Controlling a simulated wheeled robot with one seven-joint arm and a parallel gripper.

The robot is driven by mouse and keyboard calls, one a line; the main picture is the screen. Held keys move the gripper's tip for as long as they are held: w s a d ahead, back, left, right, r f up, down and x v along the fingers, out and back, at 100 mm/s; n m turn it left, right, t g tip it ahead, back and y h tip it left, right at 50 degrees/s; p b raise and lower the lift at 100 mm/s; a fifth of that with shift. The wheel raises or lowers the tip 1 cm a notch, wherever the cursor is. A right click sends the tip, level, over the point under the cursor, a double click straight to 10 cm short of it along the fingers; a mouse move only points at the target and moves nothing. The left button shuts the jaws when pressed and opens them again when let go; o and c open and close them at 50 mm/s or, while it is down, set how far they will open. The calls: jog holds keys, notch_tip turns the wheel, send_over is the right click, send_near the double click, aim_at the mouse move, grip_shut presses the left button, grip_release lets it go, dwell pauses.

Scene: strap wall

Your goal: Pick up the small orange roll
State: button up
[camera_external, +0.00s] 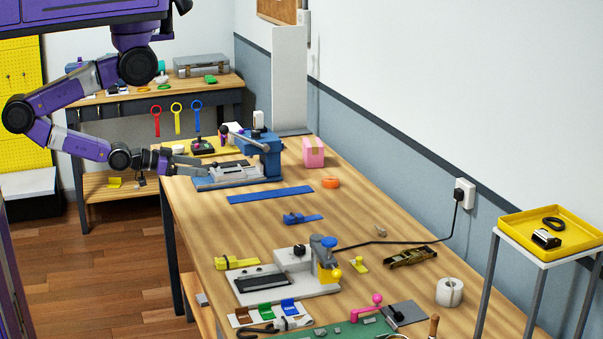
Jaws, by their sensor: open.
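The small orange roll (331,183) lies flat on the wooden workbench (377,220), right of the blue strip and in front of the pink box. My gripper (193,164) is at the far left end of the bench, by the blue machine. It is open, with nothing visible between its fingers. It is well to the left of the orange roll and apart from it. The whole roll shows.
A blue machine (268,150) stands between my gripper and the roll's side of the bench. A pink box (313,152) is behind the roll. A blue strip (270,194) lies left of it. A grey machine (318,275) with a black cable stands nearer. The bench around the roll is clear.

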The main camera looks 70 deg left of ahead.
aim_at(330, 179)
dwell(0.6)
